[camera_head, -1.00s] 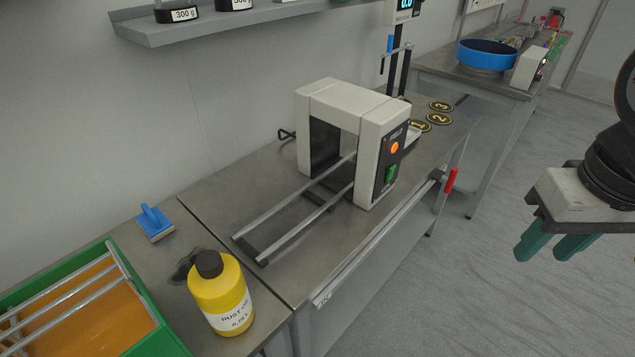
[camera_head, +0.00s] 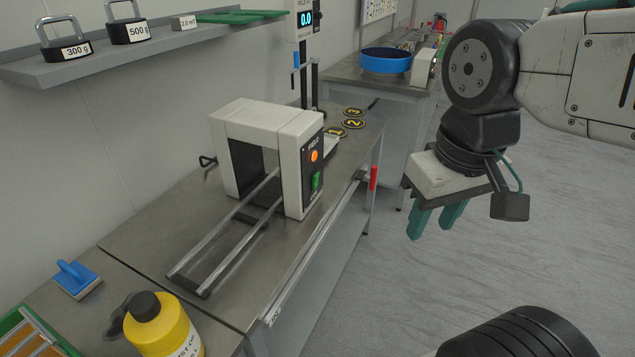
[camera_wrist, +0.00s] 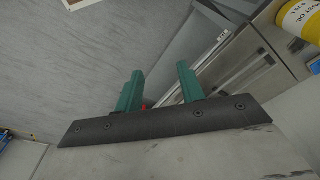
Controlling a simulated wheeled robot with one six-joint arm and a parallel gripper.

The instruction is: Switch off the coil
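The coil (camera_head: 265,125) is a white arch-shaped housing standing on the steel bench, with two metal rails running through its opening. Its dark front panel (camera_head: 312,172) carries an orange round lamp (camera_head: 314,156), which looks lit, above a green rocker switch (camera_head: 316,181). My gripper (camera_head: 433,222) hangs over the floor to the right of the coil, well apart from it, fingers pointing down. Its two green fingers are apart with nothing between them, as the wrist view (camera_wrist: 158,90) also shows. The coil is not visible in the wrist view.
A red handle (camera_head: 373,178) sticks out at the bench's front edge, between coil and gripper. A yellow bottle (camera_head: 165,328) and blue block (camera_head: 76,279) stand at the near left. The floor at right is clear.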

